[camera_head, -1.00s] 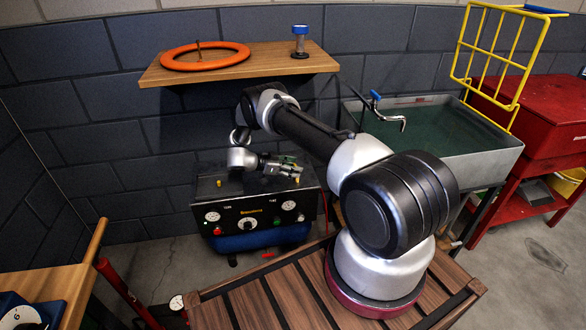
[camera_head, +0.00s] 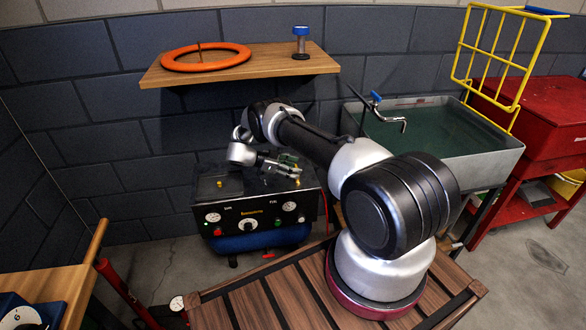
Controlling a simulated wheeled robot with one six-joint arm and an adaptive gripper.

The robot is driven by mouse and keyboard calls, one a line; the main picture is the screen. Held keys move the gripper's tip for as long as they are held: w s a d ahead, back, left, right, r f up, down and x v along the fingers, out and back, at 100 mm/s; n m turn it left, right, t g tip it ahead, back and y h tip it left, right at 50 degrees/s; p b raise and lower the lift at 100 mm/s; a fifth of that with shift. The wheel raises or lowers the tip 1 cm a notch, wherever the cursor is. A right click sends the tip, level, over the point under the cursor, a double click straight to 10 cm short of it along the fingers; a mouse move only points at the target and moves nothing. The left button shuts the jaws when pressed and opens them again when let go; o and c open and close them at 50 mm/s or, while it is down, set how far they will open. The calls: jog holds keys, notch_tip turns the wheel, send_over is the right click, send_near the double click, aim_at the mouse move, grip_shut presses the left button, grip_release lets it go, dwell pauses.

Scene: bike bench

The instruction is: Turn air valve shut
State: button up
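A black compressor box (camera_head: 258,192) with a blue tank (camera_head: 245,241) below it stands on the floor against the wall. Its front panel has two gauges, a white knob (camera_head: 248,224) in the middle, and red and green buttons. Small yellow fittings sit on its top, one at the left (camera_head: 219,184) and one at the right (camera_head: 298,183). I cannot tell which of these parts is the air valve. My gripper (camera_head: 288,167) is over the right half of the compressor top, close to the right fitting. It is too small to see whether its fingers are apart or touch anything.
A wooden shelf (camera_head: 240,72) with an orange ring (camera_head: 205,56) and a blue-capped part (camera_head: 300,42) hangs above my arm. A grey sink (camera_head: 450,130) with a blue-handled tap (camera_head: 376,97) is at right. A slatted wooden surface (camera_head: 250,307) lies in front.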

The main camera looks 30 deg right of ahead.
jog(key=shift+o, duration=0.5)
jog(key=v, duration=1.2)
